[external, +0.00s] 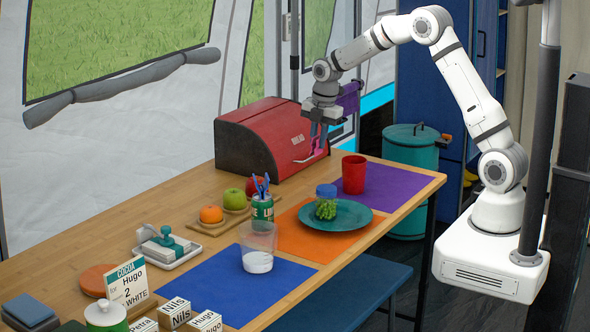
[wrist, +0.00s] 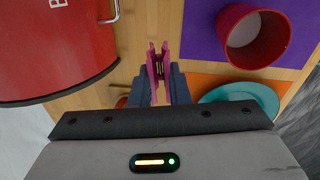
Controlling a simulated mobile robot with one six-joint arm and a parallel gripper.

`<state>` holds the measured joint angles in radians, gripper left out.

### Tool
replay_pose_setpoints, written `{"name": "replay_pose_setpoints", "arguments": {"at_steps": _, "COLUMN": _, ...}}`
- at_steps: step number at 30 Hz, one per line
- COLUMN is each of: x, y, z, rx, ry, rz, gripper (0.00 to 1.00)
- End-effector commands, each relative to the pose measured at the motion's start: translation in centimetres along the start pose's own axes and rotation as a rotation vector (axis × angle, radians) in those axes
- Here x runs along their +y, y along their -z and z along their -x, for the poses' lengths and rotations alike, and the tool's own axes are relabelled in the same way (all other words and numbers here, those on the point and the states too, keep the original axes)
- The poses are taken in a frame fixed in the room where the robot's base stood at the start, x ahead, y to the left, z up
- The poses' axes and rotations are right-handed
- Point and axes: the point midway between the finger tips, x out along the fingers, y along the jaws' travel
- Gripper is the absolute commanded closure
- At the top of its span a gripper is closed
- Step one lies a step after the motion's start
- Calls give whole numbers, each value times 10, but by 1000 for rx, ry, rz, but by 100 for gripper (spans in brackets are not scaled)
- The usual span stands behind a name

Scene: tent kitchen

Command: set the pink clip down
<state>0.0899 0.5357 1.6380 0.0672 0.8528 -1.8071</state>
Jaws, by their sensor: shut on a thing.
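The pink clip (wrist: 158,66) is between the fingertips of my gripper (wrist: 159,92) in the wrist view, with its end pointing away from the fingers. In the external view the clip (external: 316,146) shows as a small pink shape under my gripper (external: 318,133), in front of the red bread box (external: 276,138). My gripper is shut on the clip. Bare wooden table (wrist: 180,20) shows around the clip in the wrist view. I cannot tell exactly how high the clip is above the table.
A red cup (external: 354,174) stands on a purple mat (external: 395,186) to the right. Apples and an orange (external: 211,214) sit on a board nearer the left.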

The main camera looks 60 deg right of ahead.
Motion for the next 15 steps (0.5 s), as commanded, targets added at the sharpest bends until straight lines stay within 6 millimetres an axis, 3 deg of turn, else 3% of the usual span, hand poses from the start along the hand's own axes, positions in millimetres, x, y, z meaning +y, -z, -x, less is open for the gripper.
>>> {"name": "replay_pose_setpoints", "arguments": {"at_steps": 1, "x": -2, "y": 20, "z": -3, "rx": 8, "ry": -24, "rz": 68, "gripper": 100}}
{"name": "replay_pose_setpoints", "arguments": {"at_steps": 3, "x": -4, "y": 40, "z": -3, "rx": 14, "ry": -55, "rz": 151, "gripper": 100}}
{"name": "replay_pose_setpoints", "arguments": {"at_steps": 6, "x": -7, "y": 61, "z": -2, "rx": 21, "ry": -87, "rz": 235, "gripper": 100}}
{"name": "replay_pose_setpoints", "arguments": {"at_steps": 10, "x": -11, "y": 70, "z": -16, "rx": 23, "ry": -99, "rz": 280, "gripper": 100}}
{"name": "replay_pose_setpoints", "arguments": {"at_steps": 15, "x": -15, "y": 69, "z": -47, "rx": 24, "ry": -99, "rz": 279, "gripper": 100}}
